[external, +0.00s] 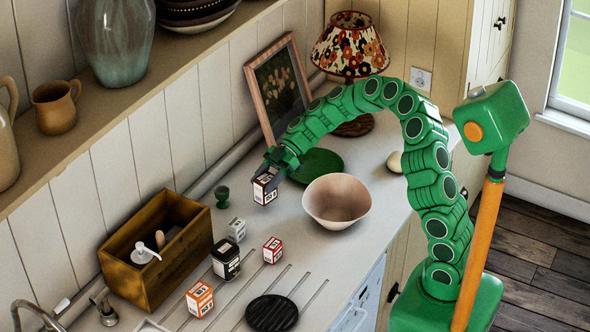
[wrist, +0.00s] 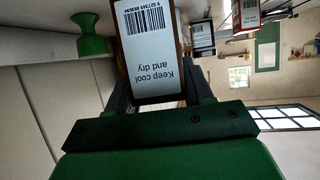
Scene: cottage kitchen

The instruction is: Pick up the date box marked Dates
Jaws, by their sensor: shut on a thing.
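My gripper (external: 268,175) is shut on a small box (external: 265,190) at the left of the green plate. The box has a pale face with dark print and darker, brownish sides. In the wrist view the held box (wrist: 150,58) sits between my two fingers, showing a barcode and the words "Keep cool and dry". The name "Dates" cannot be read on it in either view. It seems to hang above the counter, but the height is hard to judge.
An orange box (external: 200,299), a black box (external: 227,262), a red box (external: 272,250) and a grey-white box (external: 236,229) stand on the counter. Nearby are a pinkish bowl (external: 337,204), a green egg cup (external: 222,196), a wooden crate (external: 172,281) and a picture frame (external: 262,105).

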